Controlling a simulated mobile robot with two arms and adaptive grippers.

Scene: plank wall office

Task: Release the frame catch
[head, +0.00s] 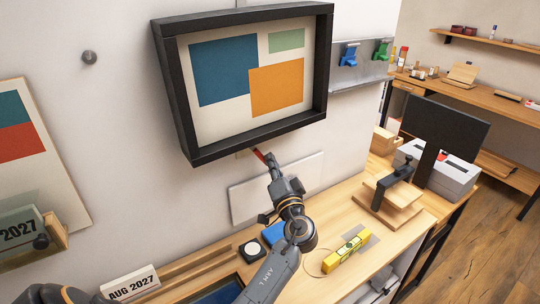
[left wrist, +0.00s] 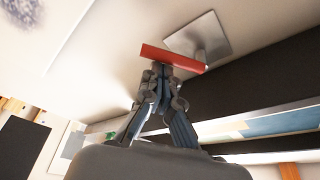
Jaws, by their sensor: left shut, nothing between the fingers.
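The picture frame (head: 252,75), black with blue, orange and green blocks inside, hangs on the wall. A red catch lever (head: 259,156) shows at its lower edge. In the left wrist view the lever is a red bar (left wrist: 172,57) beside a grey square plate (left wrist: 190,42) on the wall; the frame's dark underside (left wrist: 265,72) runs to the right. My left gripper (head: 271,162) is just under the frame. Its closed fingertips (left wrist: 160,68) are at the bar's near side, with nothing held between them; whether they touch it I cannot tell. My right gripper is not in view.
A white panel (head: 300,183) leans against the wall behind my arm. A wall knob (head: 89,57) is left of the frame.

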